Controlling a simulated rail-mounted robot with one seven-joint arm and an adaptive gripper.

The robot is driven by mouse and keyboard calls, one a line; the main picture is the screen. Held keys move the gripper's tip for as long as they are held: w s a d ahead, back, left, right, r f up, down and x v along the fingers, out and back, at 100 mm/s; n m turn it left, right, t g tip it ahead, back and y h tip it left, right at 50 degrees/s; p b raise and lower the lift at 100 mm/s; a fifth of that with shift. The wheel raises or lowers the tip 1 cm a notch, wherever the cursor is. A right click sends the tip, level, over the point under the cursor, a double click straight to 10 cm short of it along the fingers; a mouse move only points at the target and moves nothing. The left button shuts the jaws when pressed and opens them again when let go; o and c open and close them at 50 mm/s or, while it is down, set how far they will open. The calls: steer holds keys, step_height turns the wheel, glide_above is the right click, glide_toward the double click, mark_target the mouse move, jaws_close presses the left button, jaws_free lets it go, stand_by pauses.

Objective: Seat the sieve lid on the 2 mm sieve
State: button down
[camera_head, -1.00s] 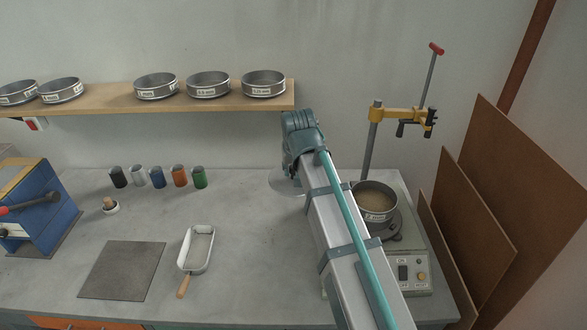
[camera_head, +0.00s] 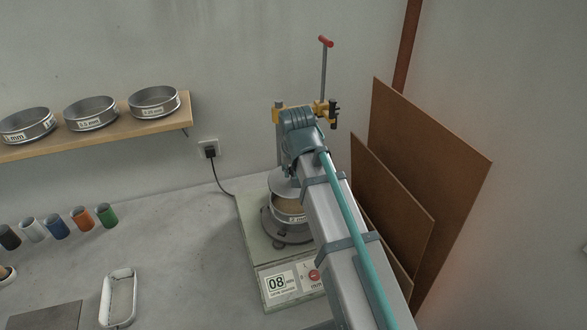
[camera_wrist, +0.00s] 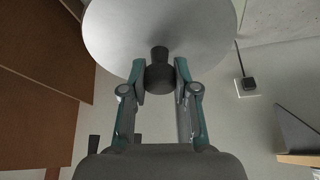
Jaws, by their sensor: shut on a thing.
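The sieve lid is a round grey metal disc with a dark knob; it fills the top of the wrist view (camera_wrist: 160,25), and its edge shows in the head view (camera_head: 281,184). My gripper (camera_wrist: 160,74) is shut on the lid's knob, a finger on each side. In the head view the arm hides the fingers. The 2 mm sieve (camera_head: 287,218) is a round metal pan holding brown sand, on the shaker (camera_head: 262,252) at the bench's right. The lid hangs above the sieve's back part, apart from its front rim. The arm covers the sieve's right side.
The shaker's yellow clamp (camera_head: 283,116) on a post stands right behind my wrist. Brown boards (camera_head: 395,200) lean close on the right. A shelf (camera_head: 90,130) with several sieves is at the left.

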steer(key=shift+f+b, duration=1.45)
steer(key=shift+f, duration=1.15)
steer(key=shift+f, duration=0.65)
steer(key=c, duration=0.8)
jaws_free()
steer(key=shift+r, duration=0.1)
steer(key=v, duration=1.2)
